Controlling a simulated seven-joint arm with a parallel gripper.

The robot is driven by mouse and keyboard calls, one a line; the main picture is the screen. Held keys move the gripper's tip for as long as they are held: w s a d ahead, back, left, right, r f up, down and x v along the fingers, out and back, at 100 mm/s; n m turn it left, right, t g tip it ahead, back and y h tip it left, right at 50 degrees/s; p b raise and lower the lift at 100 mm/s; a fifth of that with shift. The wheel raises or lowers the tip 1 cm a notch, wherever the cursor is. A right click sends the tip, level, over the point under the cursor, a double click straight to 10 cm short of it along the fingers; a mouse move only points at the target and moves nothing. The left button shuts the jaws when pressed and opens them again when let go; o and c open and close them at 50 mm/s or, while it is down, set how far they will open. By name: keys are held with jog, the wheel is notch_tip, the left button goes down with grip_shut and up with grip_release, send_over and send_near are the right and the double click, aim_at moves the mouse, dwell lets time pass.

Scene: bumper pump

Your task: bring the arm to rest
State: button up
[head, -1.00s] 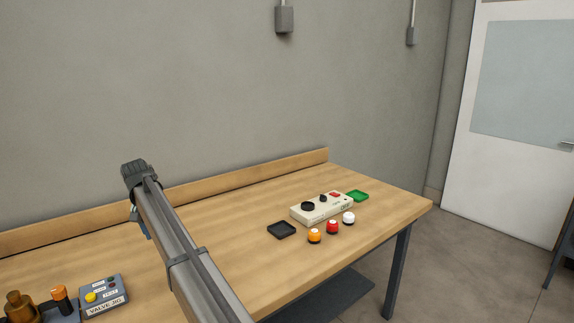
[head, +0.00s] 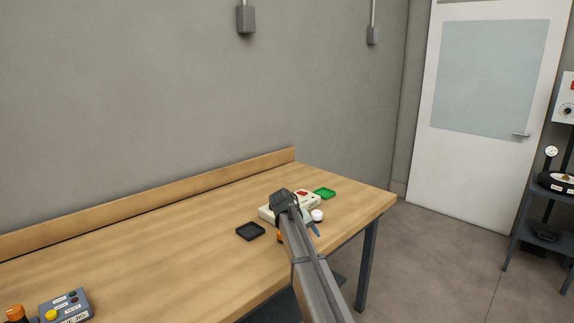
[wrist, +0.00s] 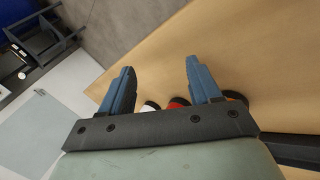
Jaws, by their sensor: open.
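My gripper (wrist: 160,66) is open and empty in the wrist view, its two blue fingers spread over the bench top. In the head view my arm reaches over the bench's right end, and a bit of a blue finger (head: 314,228) shows beside it. A white button (head: 317,215) stands near the fingers, and an orange button (head: 280,237) is mostly hidden by my arm. In the wrist view, the white button (wrist: 150,106) and a red button (wrist: 179,102) show in part behind the gripper's mount. The red one is hidden in the head view.
A cream control box (head: 266,214) stands partly behind my arm, between a black tray (head: 250,232) and a green tray (head: 325,193). A grey valve box (head: 65,304) is at the lower left. The bench's (head: 160,240) middle is clear.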

jog(key=s+d+f+h, duration=0.1)
jog(key=d, duration=0.9)
notch_tip(320, 180, down, 8)
jog(key=s+d+g, duration=0.1)
jog(key=s+d, duration=0.2)
jog(key=s+f+g+y, duration=0.1)
jog(key=s+f+g, duration=0.1)
jog(key=s+f, duration=0.85)
jog(key=s+f+g+y, duration=0.1)
jog(key=s+f, duration=0.7)
jog(key=f, duration=0.6)
jog(key=s+f+g+y, duration=0.1)
jog(key=s+f, duration=0.3)
jog(key=s, duration=0.3)
jog(key=s+a+f+m+g+y, duration=0.1)
jog(key=s+f, duration=0.3)
jog(key=s, duration=0.3)
jog(key=s+f+g, duration=0.1)
jog(key=s+f, duration=0.3)
jog(key=s, duration=0.4)
jog(key=s+a+f+m+g+y, duration=0.1)
jog(key=s+f, duration=0.1)
jog(key=s, duration=0.8)
jog(key=s+a+f+g+y, duration=0.1)
jog(key=s+f+g, duration=0.1)
jog(key=s, duration=0.8)
jog(key=shift+s+m, duration=0.4)
jog(key=shift+a, duration=0.1)
